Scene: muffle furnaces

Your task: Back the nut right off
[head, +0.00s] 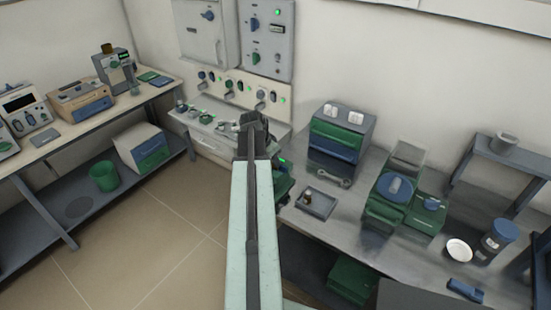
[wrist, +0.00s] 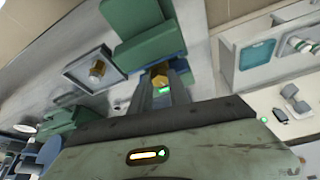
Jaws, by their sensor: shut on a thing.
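A brass-coloured nut (wrist: 160,79) shows between the fingertips of my gripper (wrist: 162,86) in the wrist view. The jaws are shut on it. It lies against the edge of a green piece of equipment (wrist: 152,48). Whether the nut is still on a thread cannot be told, as the fingers cover its near side. In the head view my arm hides the nut and the fingertips, and the green equipment (head: 284,185) shows only partly beside my arm.
A shallow grey tray (head: 324,211) holding a small brass-coloured piece (head: 308,196) stands on the right-hand bench (head: 352,231). A wrench-like tool (head: 346,182) lies by a furnace-like box (head: 338,142). A control panel (head: 266,40) is on the back wall.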

